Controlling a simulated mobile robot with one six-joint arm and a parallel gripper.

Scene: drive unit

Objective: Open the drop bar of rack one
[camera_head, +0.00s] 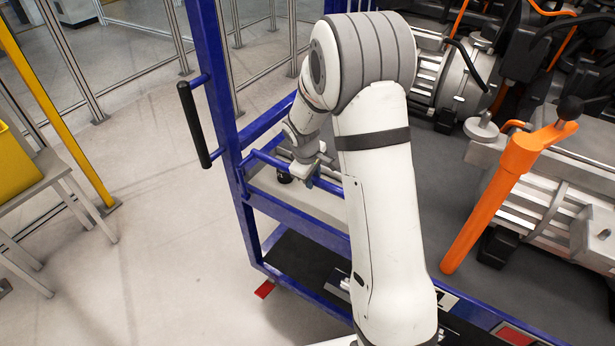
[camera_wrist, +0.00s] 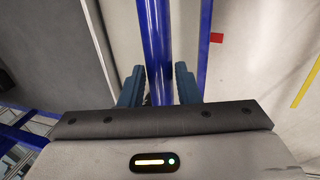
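The blue rack (camera_head: 243,205) stands left of centre in the head view, with tall posts and a light shelf. Its blue drop bar (camera_head: 265,158) crosses the rack's front above the shelf. My gripper (camera_head: 311,176) is at this bar, partly hidden by my arm. In the wrist view the bar (camera_wrist: 156,35) runs between the two blue fingers of my gripper (camera_wrist: 160,85). The bar's right end is hidden behind my arm.
A black handle (camera_head: 193,125) sticks out from the rack's left post. Drive units with an orange lever (camera_head: 510,180) stand at the right. A yellow bin (camera_head: 14,165) sits on a stand at the far left. The floor between is clear.

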